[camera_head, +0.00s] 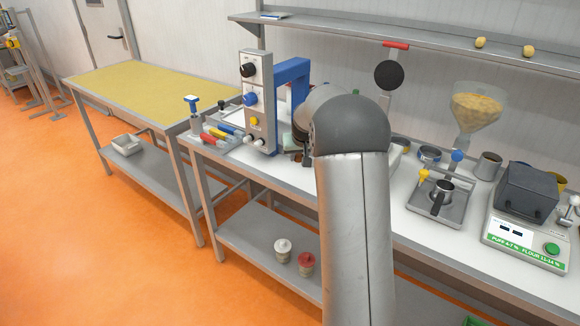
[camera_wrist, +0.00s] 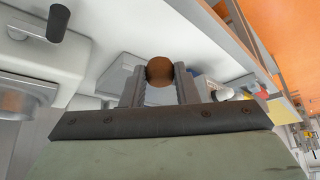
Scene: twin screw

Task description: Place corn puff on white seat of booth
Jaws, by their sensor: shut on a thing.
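My gripper (camera_wrist: 160,84) is shut on a round brown puff (camera_wrist: 159,70) in the wrist view, with one finger on each side of it. The puff sits at the fingertips. In the head view my arm hides the puff and most of the gripper. The gripper is over the white bench, close to a grey panel with knobs (camera_head: 259,78) and a blue arched frame (camera_head: 291,72). I cannot tell for certain which part is the booth or its white seat. A pale grey block (camera_wrist: 113,76) shows just beyond the left finger in the wrist view.
Coloured-handled tools (camera_head: 222,134) lie left of the panel. A shelf (camera_head: 400,45) runs above. A yellow-topped table (camera_head: 150,90) stands left.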

